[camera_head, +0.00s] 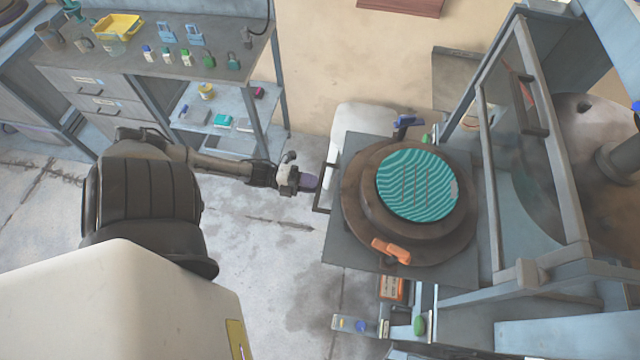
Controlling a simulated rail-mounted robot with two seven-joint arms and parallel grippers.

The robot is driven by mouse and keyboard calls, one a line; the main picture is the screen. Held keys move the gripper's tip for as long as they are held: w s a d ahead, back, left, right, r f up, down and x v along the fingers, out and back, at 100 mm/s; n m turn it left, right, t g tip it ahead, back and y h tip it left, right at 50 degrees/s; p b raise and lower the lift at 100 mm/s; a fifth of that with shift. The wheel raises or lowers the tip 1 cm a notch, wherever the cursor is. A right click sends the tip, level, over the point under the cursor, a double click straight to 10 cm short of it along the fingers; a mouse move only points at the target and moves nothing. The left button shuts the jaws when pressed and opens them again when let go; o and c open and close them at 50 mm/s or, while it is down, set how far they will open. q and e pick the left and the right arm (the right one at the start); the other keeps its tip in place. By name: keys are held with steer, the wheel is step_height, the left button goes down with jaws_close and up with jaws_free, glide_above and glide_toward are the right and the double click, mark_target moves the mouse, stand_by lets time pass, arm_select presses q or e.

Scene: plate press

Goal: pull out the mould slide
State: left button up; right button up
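The mould slide (352,247) is a flat grey plate carrying a round brown mould (357,217). A teal, wavy-patterned disc (412,186) lies in the mould. The slide sits to the left of the press frame, and its right edge reaches up to the frame. A dark bar handle (323,202) sticks out from the slide's left side. My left gripper (309,182) is level with this handle and very close to its left side. I cannot tell whether it touches the handle or whether its fingers are open. My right gripper is not in view.
The press frame (570,200) with a clear guard panel stands at right. A bench (150,65) with small bottles and a yellow tray stands at upper left. Bare floor (265,260) lies left of the slide.

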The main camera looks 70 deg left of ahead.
arm_select(q)
steer(key=v, duration=1)
steer(key=shift+s+a, duration=0.2)
steer(key=shift+s, duration=0.05)
